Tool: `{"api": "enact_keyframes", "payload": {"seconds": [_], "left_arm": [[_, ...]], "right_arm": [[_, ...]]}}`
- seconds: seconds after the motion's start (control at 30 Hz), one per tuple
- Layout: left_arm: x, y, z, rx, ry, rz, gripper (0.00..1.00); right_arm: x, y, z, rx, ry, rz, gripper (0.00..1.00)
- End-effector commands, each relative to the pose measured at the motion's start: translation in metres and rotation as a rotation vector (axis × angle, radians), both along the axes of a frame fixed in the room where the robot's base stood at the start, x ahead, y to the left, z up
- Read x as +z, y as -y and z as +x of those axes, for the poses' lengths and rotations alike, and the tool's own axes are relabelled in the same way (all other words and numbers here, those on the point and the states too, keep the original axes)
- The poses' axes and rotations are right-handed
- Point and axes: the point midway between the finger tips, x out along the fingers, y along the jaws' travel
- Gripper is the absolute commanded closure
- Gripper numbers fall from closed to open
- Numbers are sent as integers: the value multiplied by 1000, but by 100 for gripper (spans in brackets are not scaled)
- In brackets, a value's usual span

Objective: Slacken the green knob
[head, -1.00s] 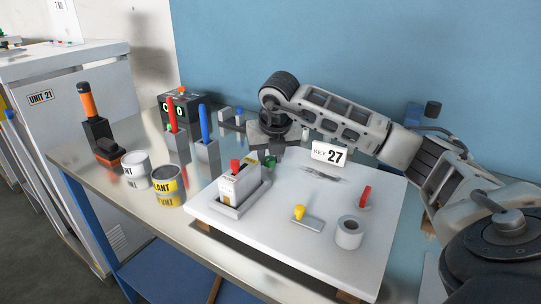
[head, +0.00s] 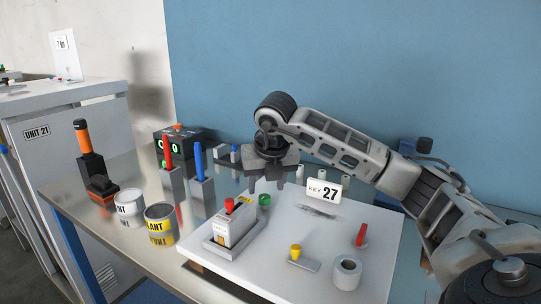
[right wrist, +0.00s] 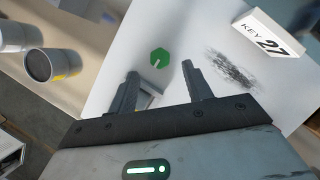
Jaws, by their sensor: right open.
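The green knob (head: 264,200) stands on the white board (head: 345,220), behind a white box with a red top (head: 236,220). In the right wrist view the knob (right wrist: 160,56) is a green hexagon with a pale line on its face. My right gripper (head: 267,186) is open and empty, pointing down above and close to the knob. In the right wrist view the knob shows just beyond the gap between the two fingertips (right wrist: 161,72), with no contact visible. My left gripper is not in view.
A "KEY 27" sign (head: 323,191) stands right of the knob. A yellow knob (head: 296,250), a red handle (head: 361,235) and a white roll (head: 346,273) are on the board's front right. Blue (head: 198,163) and red (head: 167,152) levers and cans stand to the left.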

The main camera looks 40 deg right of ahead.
Motion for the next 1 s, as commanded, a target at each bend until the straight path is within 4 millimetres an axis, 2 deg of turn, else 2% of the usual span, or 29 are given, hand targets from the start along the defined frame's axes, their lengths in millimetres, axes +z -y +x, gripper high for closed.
{"api": "enact_keyframes", "payload": {"seconds": [0.03, 0.2, 0.43, 0.63, 1.0], "left_arm": [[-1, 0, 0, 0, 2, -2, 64], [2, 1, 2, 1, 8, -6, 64], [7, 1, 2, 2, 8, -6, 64], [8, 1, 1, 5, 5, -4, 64], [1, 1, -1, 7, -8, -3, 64]], "right_arm": [[13, -2, -4, 0, 8, -2, 50], [53, -10, -18, 0, 8, -1, 50], [95, -18, -33, -1, 4, -1, 50], [108, -21, -38, -2, 1, 0, 50], [108, -22, -39, -2, 0, 0, 50]]}}
